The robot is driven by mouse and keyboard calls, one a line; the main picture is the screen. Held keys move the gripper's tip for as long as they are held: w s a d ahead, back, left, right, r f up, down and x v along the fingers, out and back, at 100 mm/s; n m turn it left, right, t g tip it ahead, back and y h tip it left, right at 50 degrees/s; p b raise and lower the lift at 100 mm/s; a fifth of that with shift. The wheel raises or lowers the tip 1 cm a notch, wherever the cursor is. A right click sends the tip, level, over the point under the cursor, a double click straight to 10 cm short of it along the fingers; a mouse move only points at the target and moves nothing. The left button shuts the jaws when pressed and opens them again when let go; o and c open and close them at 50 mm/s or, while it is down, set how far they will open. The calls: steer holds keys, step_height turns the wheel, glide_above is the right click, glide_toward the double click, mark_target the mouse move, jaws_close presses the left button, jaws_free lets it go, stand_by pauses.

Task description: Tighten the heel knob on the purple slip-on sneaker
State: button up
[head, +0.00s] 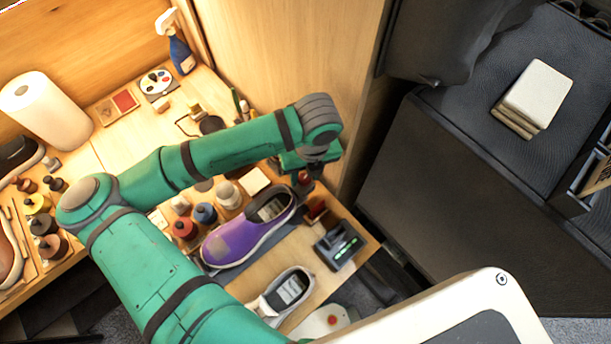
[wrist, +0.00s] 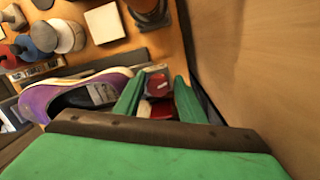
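The purple slip-on sneaker (head: 232,240) lies on the workbench in the head view, its heel toward the upper right. In the wrist view the sneaker (wrist: 40,98) is at the left, with its heel end beside my left finger. My gripper (wrist: 157,88) is open, its two green fingers apart. A red item (wrist: 157,83) shows in the gap; I cannot tell whether the fingers touch it. In the head view my gripper (head: 306,160) is just beyond the heel, partly hidden by my wrist. I cannot make out the heel knob.
A white-grey shoe (head: 284,290) and a black device (head: 338,246) are nearer. A wooden panel (wrist: 255,70) rises close at the gripper's right.

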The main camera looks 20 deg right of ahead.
steer(key=n, duration=0.4)
steer(key=f+n, duration=0.1)
steer(key=n, duration=0.1)
steer(key=shift+s+a+g, duration=0.1)
steer(key=shift+s+g, duration=0.3)
steer(key=n, duration=0.3)
steer(key=shift+s+n, duration=0.15)
steer(key=shift+n, duration=0.15)
steer(key=shift+o, duration=0.2)
steer(key=n, duration=0.3)
steer(key=shift+n, duration=0.3)
steer(key=shift+o, duration=0.3)
steer(key=n, duration=0.3)
steer(key=shift+w+n, duration=0.3)
steer(key=shift+n, duration=0.2)
steer(key=shift+c, duration=0.3)
steer(key=n, duration=0.2)
steer(key=shift+n+h, duration=0.3)
steer(key=shift+n, duration=0.1)
steer(key=shift+c, duration=0.2)
steer(key=shift+s+a+r+n, duration=0.1)
steer(key=shift+n, duration=1)
steer(key=n, duration=0.4)
